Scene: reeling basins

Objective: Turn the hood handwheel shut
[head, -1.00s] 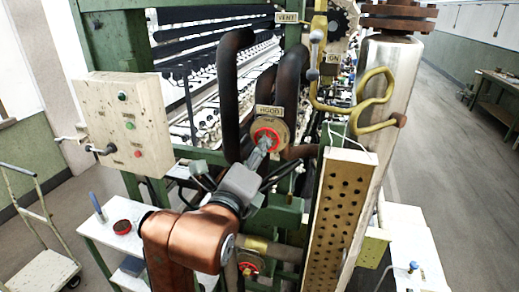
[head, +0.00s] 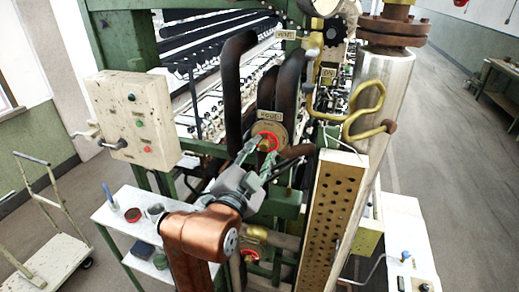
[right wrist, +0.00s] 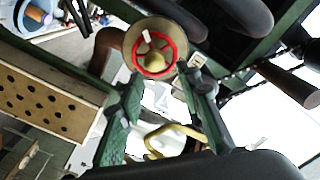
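The hood handwheel (head: 268,141) is a small red spoked wheel on a round tan plate, under a HOOD sign (head: 270,115). In the right wrist view the red wheel (right wrist: 155,53) shows whole, with a pale mark on its rim. My right gripper (head: 258,152) is just in front of the wheel, pointing at it. In the right wrist view its two fingers (right wrist: 162,82) are spread apart with nothing between them, and the wheel lies beyond their tips. Whether a fingertip touches the rim I cannot tell. My left gripper is not in view.
Dark bent pipes (head: 236,90) stand beside the wheel. A perforated tan panel (head: 335,205) and a steel column (head: 382,105) stand to the right. A control box (head: 132,115) is at left. A second red handwheel (head: 249,256) sits lower down. The aisle floor at right is clear.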

